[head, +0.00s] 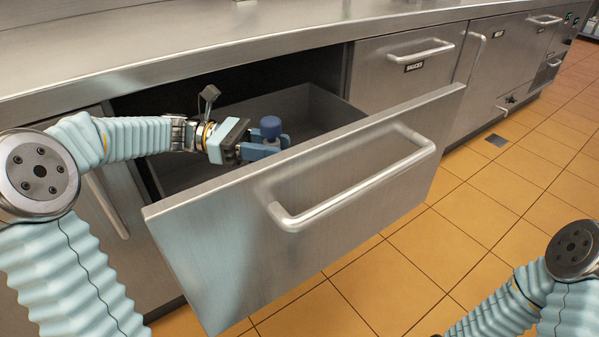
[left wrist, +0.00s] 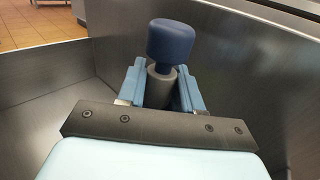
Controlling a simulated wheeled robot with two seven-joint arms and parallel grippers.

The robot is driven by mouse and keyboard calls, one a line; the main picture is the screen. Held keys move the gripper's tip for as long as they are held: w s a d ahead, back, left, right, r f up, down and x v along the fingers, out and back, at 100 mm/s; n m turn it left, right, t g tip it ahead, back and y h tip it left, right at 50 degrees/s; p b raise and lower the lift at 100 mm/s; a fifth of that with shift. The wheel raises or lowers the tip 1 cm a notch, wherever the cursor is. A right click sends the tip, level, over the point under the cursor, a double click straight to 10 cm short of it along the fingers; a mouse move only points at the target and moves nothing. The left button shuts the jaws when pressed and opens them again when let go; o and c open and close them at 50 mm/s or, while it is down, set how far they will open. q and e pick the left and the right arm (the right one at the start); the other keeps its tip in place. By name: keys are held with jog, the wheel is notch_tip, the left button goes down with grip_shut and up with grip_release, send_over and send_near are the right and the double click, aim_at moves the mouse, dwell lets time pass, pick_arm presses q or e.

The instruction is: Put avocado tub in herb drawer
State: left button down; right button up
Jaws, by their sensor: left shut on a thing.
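A drawer (head: 330,200) stands pulled open under the counter, its front with a long bar handle facing out. No herb label shows on it. My left gripper (head: 262,148) reaches over it from the left and is shut on a small grey container with a dark blue rounded cap. I take this for the avocado tub (head: 270,128). The tub is upright between the blue fingers, within the drawer's walls; its base is hidden. In the left wrist view the tub (left wrist: 170,42) stands between the fingers, close to the drawer wall (left wrist: 245,60). My right gripper is out of view.
A steel counter top (head: 180,40) runs above the drawers. A closed drawer with a small label (head: 414,66) is to the right of the open one. More steel fronts lie beyond. The orange tiled floor (head: 490,215) is clear at the right.

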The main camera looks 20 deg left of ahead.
pick_arm(q)
jog(key=w+d+f+b, duration=0.1)
jog(key=w+d+f, duration=0.2)
jog(key=w+f, duration=0.5)
notch_tip(320, 180, down, 2)
jog(key=shift+f, duration=0.25)
jog(key=c, duration=0.8)
grip_release()
jog(key=shift+f, duration=0.1)
jog(key=shift+o, duration=0.2)
jog(key=a, duration=0.7)
jog(key=shift+s+a, duration=0.15)
jog(key=shift+a, duration=0.1)
